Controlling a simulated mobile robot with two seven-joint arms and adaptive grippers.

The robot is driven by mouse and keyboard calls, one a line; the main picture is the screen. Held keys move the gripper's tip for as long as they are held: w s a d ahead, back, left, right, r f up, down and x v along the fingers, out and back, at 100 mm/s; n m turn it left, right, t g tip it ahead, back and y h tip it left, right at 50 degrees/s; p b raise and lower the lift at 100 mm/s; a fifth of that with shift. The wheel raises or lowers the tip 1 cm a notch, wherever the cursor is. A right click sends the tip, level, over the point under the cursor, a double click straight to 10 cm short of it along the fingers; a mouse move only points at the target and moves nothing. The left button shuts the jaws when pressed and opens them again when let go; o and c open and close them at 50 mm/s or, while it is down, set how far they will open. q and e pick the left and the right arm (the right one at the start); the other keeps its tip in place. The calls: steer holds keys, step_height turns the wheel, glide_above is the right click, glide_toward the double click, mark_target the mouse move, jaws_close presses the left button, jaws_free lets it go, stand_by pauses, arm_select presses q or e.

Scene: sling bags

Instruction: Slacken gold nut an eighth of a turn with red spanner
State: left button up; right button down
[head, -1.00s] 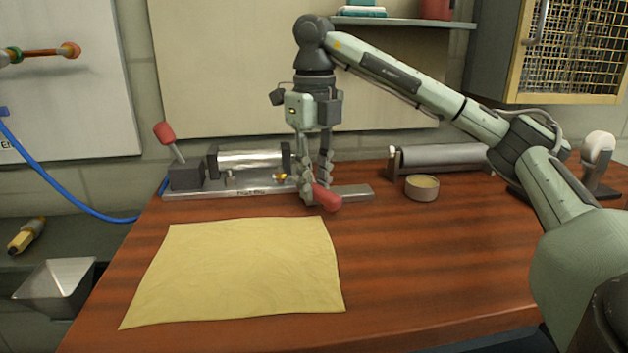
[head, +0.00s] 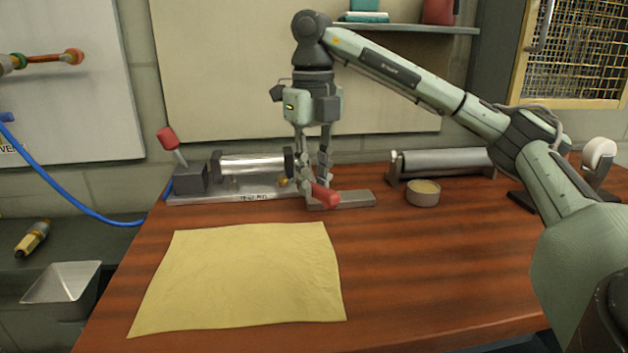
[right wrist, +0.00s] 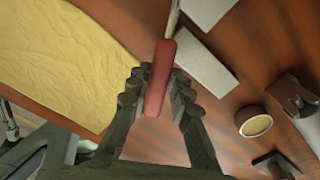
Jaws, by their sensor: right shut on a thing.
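The red spanner (head: 325,195) shows its red handle in the head view, at the front of the metal base plate. In the right wrist view the red handle (right wrist: 159,82) lies between my fingers, with its steel shaft running up out of the picture. My right gripper (head: 313,184) points down and is shut on this handle. The small gold nut (head: 283,182) is on the fixture just left of the gripper, under the end of the shiny cylinder (head: 252,166). The spanner's head and its contact with the nut are hidden. My left gripper is not in view.
A red-knobbed lever (head: 167,138) stands at the fixture's left. A yellow cloth (head: 240,275) covers the front left of the table. A round tin (head: 423,194) and a grey roller (head: 443,161) stand to the right. The table's front right is clear.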

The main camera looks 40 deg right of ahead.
mark_target(314, 184)
steer(key=shift+r, duration=1.65)
steer(key=shift+s+r, duration=0.2)
steer(key=shift+r, duration=0.3)
steer(key=shift+w, duration=0.1)
